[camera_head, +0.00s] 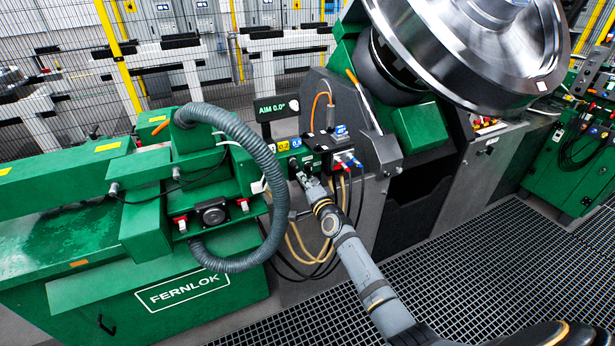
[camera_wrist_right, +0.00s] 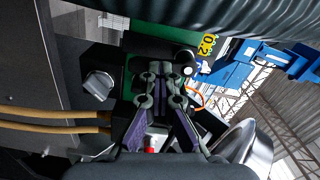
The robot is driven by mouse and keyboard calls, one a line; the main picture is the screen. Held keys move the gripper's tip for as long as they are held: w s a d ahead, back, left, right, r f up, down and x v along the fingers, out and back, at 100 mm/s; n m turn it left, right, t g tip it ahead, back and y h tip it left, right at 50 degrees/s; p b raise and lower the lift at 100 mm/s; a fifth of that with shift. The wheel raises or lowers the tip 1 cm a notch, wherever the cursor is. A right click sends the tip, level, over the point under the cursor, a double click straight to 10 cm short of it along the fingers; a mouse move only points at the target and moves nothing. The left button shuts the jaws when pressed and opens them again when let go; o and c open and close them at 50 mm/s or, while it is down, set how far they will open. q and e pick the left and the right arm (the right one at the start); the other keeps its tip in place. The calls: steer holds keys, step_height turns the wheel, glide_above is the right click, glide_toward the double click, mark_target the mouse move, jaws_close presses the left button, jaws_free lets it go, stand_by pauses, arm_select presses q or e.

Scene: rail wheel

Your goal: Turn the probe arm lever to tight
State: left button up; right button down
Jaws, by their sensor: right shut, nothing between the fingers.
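My right gripper (camera_head: 301,174) is shut and empty, at the green panel (camera_head: 314,161) below the small screen in the head view. In the right wrist view, its fingertips (camera_wrist_right: 161,70) are together in front of the green panel (camera_wrist_right: 148,63). A dark ball-ended part (camera_wrist_right: 187,67) shows just right of the fingertips; it may be the probe arm lever, but I cannot tell. Whether the fingers touch it is unclear. A grey knob (camera_wrist_right: 98,85) sits left of the fingers. I see no readable tight mark. My left gripper is not in view.
A thick grey hose (camera_head: 245,140) arches left of my right arm. Tan cables (camera_head: 302,247) hang below the panel. The large metal wheel (camera_head: 480,45) is at upper right. The small screen (camera_head: 276,107) reads AIM 0.0°. Grating floor (camera_head: 480,270) lies open at right.

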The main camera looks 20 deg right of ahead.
steer(key=shift+w+a+r+m, duration=0.1)
steer(key=shift+a+r+m, duration=0.15)
steer(key=shift+m, duration=0.35)
steer(key=shift+a+r+m, duration=0.1)
steer(key=shift+a+m, duration=0.15)
steer(key=shift+m, duration=0.35)
steer(key=shift+p, duration=0.3)
steer(key=c, duration=2)
jaws_free()
steer(key=shift+w+a, duration=0.1)
steer(key=o, duration=1.4)
steer(key=shift+w+a+f, duration=0.35)
steer(key=shift+w+f, duration=0.1)
steer(key=o, duration=0.4)
steer(key=shift+s+d, duration=0.1)
steer(key=shift+c, duration=0.2)
steer(key=shift+s+d, duration=0.1)
steer(key=shift+d, duration=0.05)
